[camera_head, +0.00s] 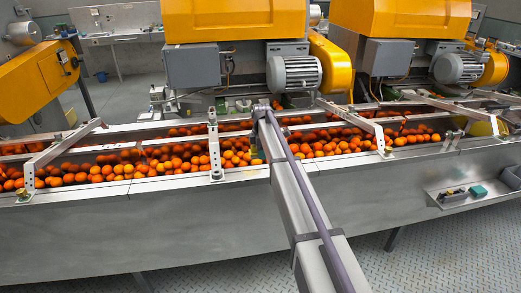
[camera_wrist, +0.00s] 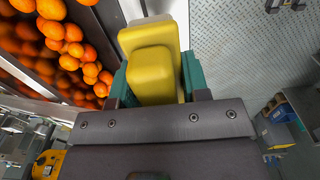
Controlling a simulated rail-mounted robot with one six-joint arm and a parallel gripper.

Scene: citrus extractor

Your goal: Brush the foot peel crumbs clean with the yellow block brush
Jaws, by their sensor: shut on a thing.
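The yellow block brush (camera_wrist: 152,72) shows in the wrist view as a rounded yellow block. My gripper (camera_wrist: 155,78) is shut on it, with a teal finger on each side. The brush is beside the metal trough of oranges, with the patterned floor visible beyond it. In the head view my arm reaches across the trough, and I cannot clearly make out the gripper or the brush there. I cannot make out the peel crumbs or the foot in either view.
The long steel trough (camera_head: 90,228) holds many oranges (camera_head: 235,158), with metal brackets (camera_head: 214,145) across it. Yellow machines with motors (camera_head: 294,73) stand behind. A small side shelf (camera_head: 462,200) at right carries a teal block (camera_head: 478,191). Textured floor (camera_head: 430,255) lies open in front.

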